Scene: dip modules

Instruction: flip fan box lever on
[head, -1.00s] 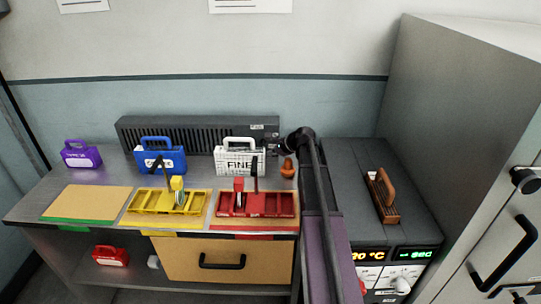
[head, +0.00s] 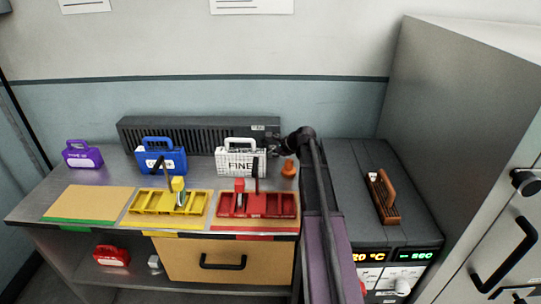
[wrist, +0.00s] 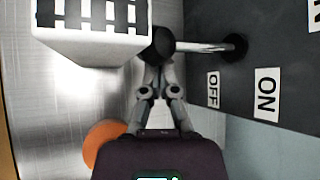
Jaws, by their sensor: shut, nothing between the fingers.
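The fan box (head: 195,135) is a long dark grey box with slats at the back of the table, and its panel (wrist: 215,20) fills the upper right of the wrist view. Its lever (wrist: 205,46) is a metal rod with a black knob (wrist: 162,42). The rod comes out of a dark hole beside an OFF label (wrist: 213,90); an ON label (wrist: 266,95) is farther right. My gripper (wrist: 157,68) is shut and empty, its fingertips close to the knob; I cannot tell whether they touch. In the head view my gripper (head: 279,145) is at the box's right end, and the lever is hidden.
A white FINE case (head: 240,162) stands close to my gripper. An orange object (head: 289,168) is just below it. A blue case (head: 161,160), yellow tray (head: 150,210) and red tray (head: 235,213) are farther left and in front. A grey cabinet (head: 460,130) stands right.

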